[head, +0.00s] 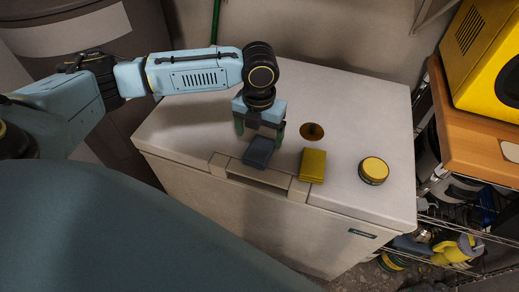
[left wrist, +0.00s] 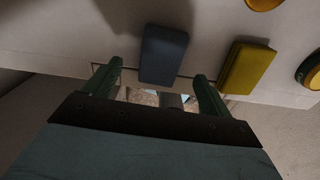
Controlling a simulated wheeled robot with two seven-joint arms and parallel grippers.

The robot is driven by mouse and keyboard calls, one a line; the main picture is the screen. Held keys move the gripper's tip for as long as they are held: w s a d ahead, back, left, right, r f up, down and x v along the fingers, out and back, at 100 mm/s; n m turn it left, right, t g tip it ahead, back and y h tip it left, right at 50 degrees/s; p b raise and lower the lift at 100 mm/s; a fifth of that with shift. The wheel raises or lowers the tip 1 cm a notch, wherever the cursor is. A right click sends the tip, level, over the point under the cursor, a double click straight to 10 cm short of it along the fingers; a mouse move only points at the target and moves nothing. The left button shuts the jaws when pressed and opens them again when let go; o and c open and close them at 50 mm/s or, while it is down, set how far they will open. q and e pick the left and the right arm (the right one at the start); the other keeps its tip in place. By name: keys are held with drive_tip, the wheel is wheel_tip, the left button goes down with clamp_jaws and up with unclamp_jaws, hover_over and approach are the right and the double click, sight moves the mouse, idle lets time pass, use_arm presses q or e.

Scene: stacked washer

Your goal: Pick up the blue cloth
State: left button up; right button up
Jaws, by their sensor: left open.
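The blue cloth (head: 258,152) is a small folded dark blue-grey pad lying on the white chest's top (head: 215,125), near its front handle. It also shows in the left wrist view (left wrist: 163,54), at top centre. My left gripper (head: 260,134) is open, with its green fingers pointing down just behind the cloth in the head view. In the left wrist view the cloth lies ahead of the gap between the two fingers (left wrist: 158,70). No grip on the cloth shows. My right gripper is not in view.
A folded yellow cloth (head: 313,165) lies to the right of the blue one. A round tin with a yellow lid (head: 373,171) stands farther right. A round brown recess (head: 312,132) is behind them. A wooden-topped shelf with a yellow appliance (head: 485,60) stands at right.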

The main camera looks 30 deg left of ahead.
sight(260, 147)
use_arm(q)
wheel_tip(260, 147, down, 5)
drive_tip(key=shift+d+f+b, duration=0.1)
drive_tip(key=shift+b, duration=0.2)
drive_tip(key=c, duration=1.1)
wheel_tip(260, 147, up, 10)
drive_tip(key=shift+r+p, duration=0.15)
drive_tip(key=shift+p, duration=0.5)
drive_tip(key=o, duration=0.4)
drive_tip(key=shift+c, duration=1.4)
